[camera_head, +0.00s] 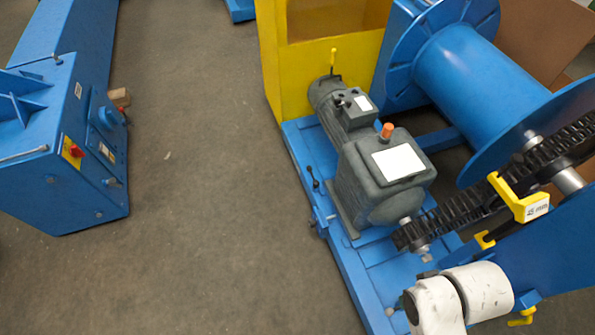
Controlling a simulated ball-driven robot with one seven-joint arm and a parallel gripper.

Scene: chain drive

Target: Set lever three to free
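No part marked as lever three can be made out, and no "free" marking is readable. A small dark lever (315,182) stands at the left edge of the blue machine base (352,268), beside the grey motor and gearbox (372,178). A short yellow handle (333,61) stands upright behind the motor, in front of the yellow panel. A yellow bracket (520,204) labelled "45 mm" sits by the black chain (455,212). Another yellow handle (522,317) is low at the right. My gripper is not in view.
A blue cabinet (40,185) with a red knob on a yellow plate (74,150) stands at the left. The grey floor (205,210) between cabinet and machine is mostly clear.

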